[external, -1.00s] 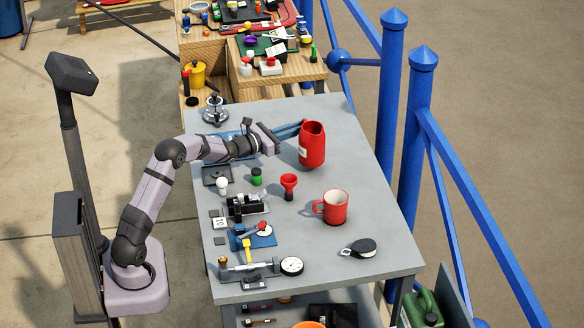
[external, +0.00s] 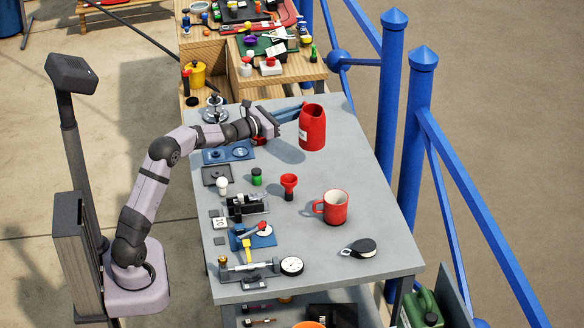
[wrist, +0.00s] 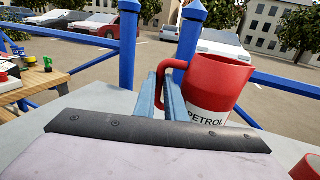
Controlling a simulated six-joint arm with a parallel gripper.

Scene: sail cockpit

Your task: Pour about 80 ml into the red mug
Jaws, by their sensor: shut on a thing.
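My gripper (external: 301,110) is shut on the handle of a red petrol jug (external: 312,130). In the wrist view, the jug (wrist: 213,92) is upright, with an open top and a white PETROL label, and its handle sits between my blue fingers (wrist: 164,92). The jug hangs above the grey table, with its shadow on the surface to its lower left. The red mug (external: 335,208) stands upright on the table, its handle to the left, nearer the camera than the jug. I cannot tell the liquid level in either.
A red funnel-like piece (external: 288,184) and a green cap (external: 256,177) stand left of the mug. A black round pulley-like piece (external: 362,247) lies in front of it. Several small parts line the table's left side. Blue railing posts (external: 416,130) rise beyond the right edge.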

